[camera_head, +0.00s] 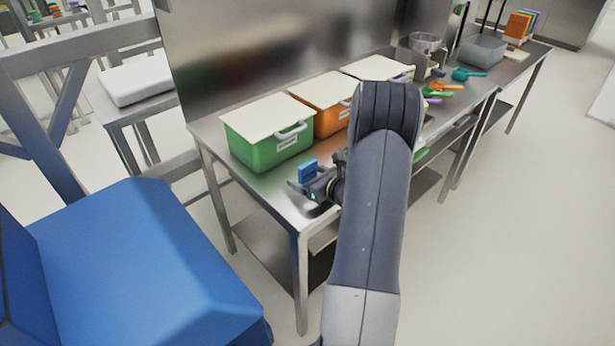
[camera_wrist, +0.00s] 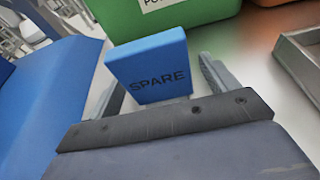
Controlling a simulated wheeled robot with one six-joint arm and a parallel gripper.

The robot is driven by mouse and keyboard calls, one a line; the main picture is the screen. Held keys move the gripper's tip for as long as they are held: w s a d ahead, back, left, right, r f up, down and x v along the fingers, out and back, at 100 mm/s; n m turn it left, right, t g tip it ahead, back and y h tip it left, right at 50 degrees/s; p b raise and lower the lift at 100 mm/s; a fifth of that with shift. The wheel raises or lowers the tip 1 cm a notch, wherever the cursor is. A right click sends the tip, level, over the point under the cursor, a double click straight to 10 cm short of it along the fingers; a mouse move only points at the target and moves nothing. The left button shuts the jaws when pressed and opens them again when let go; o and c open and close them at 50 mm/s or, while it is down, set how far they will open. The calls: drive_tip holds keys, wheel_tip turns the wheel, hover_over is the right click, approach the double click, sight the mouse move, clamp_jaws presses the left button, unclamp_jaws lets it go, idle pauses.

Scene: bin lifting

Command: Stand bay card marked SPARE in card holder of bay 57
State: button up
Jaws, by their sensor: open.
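The blue bay card (camera_head: 308,169) stands upright on the near left end of the steel table. The wrist view shows the card (camera_wrist: 150,62) with the word SPARE on its face. My gripper (camera_head: 317,190) is at the card, and in the wrist view its two fingers (camera_wrist: 160,76) are apart, one on each side of the card. I cannot tell whether either finger touches it.
A green bin (camera_head: 262,145) with a white lid stands just behind the card. An orange bin (camera_head: 328,121) and another lidded bin stand to its right. A grey tray (camera_head: 482,50) and colored scoops (camera_head: 466,75) are farther along. A blue block-like surface (camera_head: 140,265) fills the lower left.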

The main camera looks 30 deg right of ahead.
drive_tip(key=shift+c, duration=0.5)
drive_tip(key=c, duration=1.1)
drive_tip(key=shift+r, duration=0.1)
